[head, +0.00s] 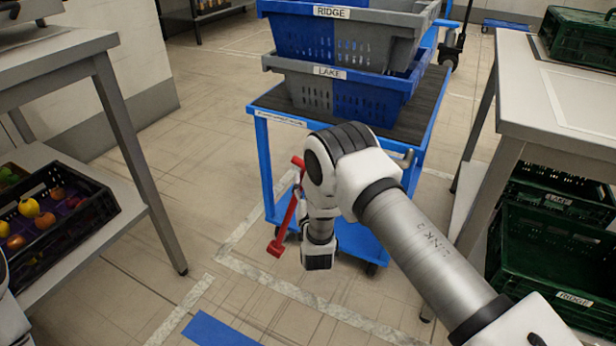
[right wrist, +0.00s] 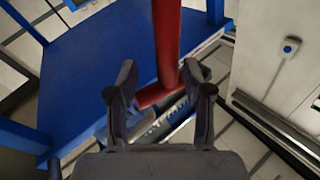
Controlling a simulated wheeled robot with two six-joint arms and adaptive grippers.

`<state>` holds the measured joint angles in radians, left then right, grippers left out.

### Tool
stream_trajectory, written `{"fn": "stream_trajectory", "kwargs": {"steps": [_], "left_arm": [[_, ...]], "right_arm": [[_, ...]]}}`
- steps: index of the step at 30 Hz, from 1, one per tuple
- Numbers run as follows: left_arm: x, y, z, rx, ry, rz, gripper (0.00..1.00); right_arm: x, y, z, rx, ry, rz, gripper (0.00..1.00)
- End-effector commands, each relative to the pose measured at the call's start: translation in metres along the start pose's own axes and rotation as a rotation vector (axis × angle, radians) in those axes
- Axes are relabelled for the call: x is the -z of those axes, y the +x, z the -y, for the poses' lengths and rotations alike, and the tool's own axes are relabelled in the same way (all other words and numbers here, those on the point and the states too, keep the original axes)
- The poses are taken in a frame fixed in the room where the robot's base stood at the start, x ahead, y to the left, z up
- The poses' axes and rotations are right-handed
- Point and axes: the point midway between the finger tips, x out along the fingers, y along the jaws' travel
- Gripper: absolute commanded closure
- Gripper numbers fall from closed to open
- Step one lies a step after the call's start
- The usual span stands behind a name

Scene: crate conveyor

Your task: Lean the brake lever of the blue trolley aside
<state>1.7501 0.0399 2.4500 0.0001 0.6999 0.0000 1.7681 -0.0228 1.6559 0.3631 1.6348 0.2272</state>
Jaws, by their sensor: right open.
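The blue trolley (head: 264,165) stands in the middle of the head view. Its red brake lever (head: 287,222) is at the trolley's near left corner, slanting, with its lower end to the left; my right arm hides part of it. In the right wrist view the red lever (right wrist: 166,40) comes down from the top, and its crosspiece shows between my right gripper's (right wrist: 160,78) fingertips. The fingers are open, one on each side; I cannot tell whether either touches the lever. My left gripper is not in view.
Two blue-and-grey crates, RIDGE (head: 295,35) above LAKE (head: 310,92), are stacked on the trolley. A table with a fruit crate (head: 95,228) below stands left. Another table (head: 570,120) with green crates stands right. Floor left of the trolley is clear.

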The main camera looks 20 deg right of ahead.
Motion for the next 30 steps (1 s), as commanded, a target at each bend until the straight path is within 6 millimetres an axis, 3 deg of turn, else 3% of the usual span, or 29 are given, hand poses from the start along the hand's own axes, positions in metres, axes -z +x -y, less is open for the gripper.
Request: {"fn": "stream_trajectory", "kwargs": {"steps": [6, 12, 30], "left_arm": [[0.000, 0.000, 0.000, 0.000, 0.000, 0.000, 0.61], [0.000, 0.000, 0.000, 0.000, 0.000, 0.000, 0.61], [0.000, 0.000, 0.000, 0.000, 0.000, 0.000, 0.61]], "right_arm": [[-0.001, -0.058, -0.001, 0.000, -0.003, 0.005, 0.49], [-0.001, -0.090, -0.002, -0.003, -0.001, 0.002, 0.49], [0.000, -0.094, -0.003, -0.004, 0.000, 0.000, 0.49]]}}
